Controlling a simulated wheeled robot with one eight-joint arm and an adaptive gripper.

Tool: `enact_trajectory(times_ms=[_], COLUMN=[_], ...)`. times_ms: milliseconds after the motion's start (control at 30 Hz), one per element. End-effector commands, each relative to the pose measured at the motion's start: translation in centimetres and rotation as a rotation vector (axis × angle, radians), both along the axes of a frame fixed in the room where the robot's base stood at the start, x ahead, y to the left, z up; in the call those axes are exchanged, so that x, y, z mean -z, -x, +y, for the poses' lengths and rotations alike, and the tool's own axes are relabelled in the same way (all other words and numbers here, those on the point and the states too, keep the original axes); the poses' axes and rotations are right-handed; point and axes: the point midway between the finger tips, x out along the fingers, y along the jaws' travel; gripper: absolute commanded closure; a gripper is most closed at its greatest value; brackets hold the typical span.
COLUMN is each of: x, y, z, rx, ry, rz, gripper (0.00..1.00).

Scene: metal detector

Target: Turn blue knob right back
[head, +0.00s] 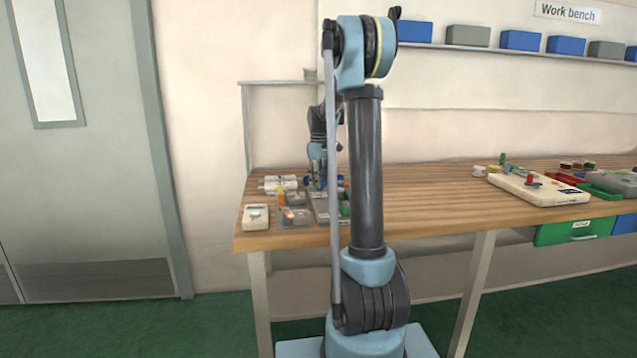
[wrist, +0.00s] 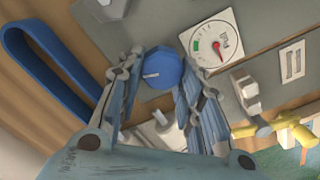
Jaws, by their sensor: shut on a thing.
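The blue knob (wrist: 161,70) sits on a grey panel (wrist: 160,20) in the wrist view, with a short white mark on its face. My gripper (wrist: 160,84) is shut on the knob, with one finger on each side of it. A round dial with a red needle (wrist: 213,46) is on the panel to the right of the knob. In the head view my gripper (head: 318,178) reaches down to the left end of the bench, and the knob is too small to make out there.
The wooden bench (head: 430,205) carries small devices at its left end, including a white meter (head: 255,217). A blue loop (wrist: 40,65) lies left of the knob. Yellow and white fittings (wrist: 285,130) are to the right. The bench middle is clear.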

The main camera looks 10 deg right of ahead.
Motion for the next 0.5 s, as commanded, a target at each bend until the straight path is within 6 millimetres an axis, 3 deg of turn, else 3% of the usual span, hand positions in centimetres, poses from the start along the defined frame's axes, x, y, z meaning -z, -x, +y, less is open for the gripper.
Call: enact_trajectory(times_ms=[500], x=[0.0], y=[0.07], z=[0.03], rx=[-0.319], ry=[0.003], rz=[-0.003], gripper=[0.9])
